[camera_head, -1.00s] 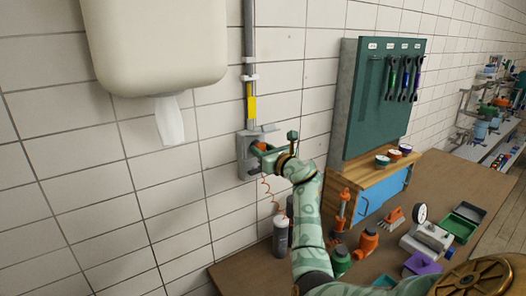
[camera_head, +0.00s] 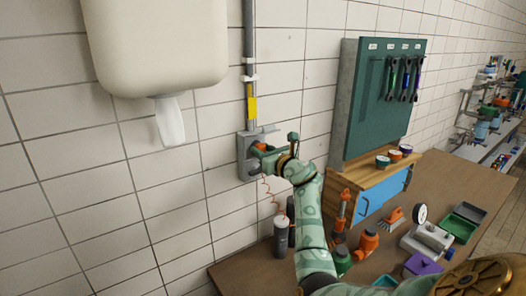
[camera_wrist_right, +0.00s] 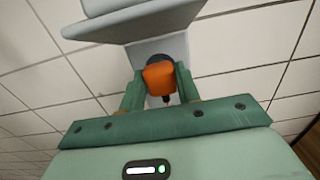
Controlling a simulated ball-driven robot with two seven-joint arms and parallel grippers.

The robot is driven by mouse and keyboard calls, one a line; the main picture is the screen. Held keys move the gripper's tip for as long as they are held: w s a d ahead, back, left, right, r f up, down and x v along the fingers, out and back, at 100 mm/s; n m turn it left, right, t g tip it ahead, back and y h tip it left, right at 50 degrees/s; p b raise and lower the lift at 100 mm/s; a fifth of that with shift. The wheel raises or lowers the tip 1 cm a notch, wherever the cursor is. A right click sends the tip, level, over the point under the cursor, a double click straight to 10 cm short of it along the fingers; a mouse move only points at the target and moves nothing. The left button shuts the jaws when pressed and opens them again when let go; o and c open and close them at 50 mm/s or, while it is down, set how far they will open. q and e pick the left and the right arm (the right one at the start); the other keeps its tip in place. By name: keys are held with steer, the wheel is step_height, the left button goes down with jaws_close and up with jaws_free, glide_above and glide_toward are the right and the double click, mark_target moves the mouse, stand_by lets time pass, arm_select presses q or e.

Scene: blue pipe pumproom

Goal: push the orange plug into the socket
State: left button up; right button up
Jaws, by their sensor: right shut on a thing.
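The orange plug (camera_wrist_right: 160,77) sits between the two green fingers of my right gripper (camera_wrist_right: 160,92) in the right wrist view. The gripper is shut on it. The plug's front end is against the dark round opening of the grey socket box (camera_wrist_right: 158,47); how deep it sits I cannot tell. In the head view the socket box (camera_head: 245,158) is on the tiled wall below a grey conduit, and my right gripper (camera_head: 262,150) reaches it from the right. A little of the plug (camera_head: 258,147) shows there. A thin orange coiled cord (camera_head: 268,190) hangs below. My left gripper is not in view.
A large cream dispenser (camera_head: 155,45) with a paper strip hangs at upper left. A green tool board (camera_head: 380,95) stands at right above a wooden cabinet. The bench (camera_head: 235,275) holds grey bottles (camera_head: 281,236), an orange-topped tool and several small items below my arm.

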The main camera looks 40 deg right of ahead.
steer(key=shift+p, duration=0.5)
stand_by(0.7)
steer(key=shift+w, duration=0.4)
stand_by(0.3)
steer(key=o, duration=1)
steer(key=s, duration=0.5)
steer(key=s+a+b, duration=0.1)
steer(key=s, duration=1)
steer(key=shift+s+a, duration=0.1)
steer(key=shift+a, duration=0.25)
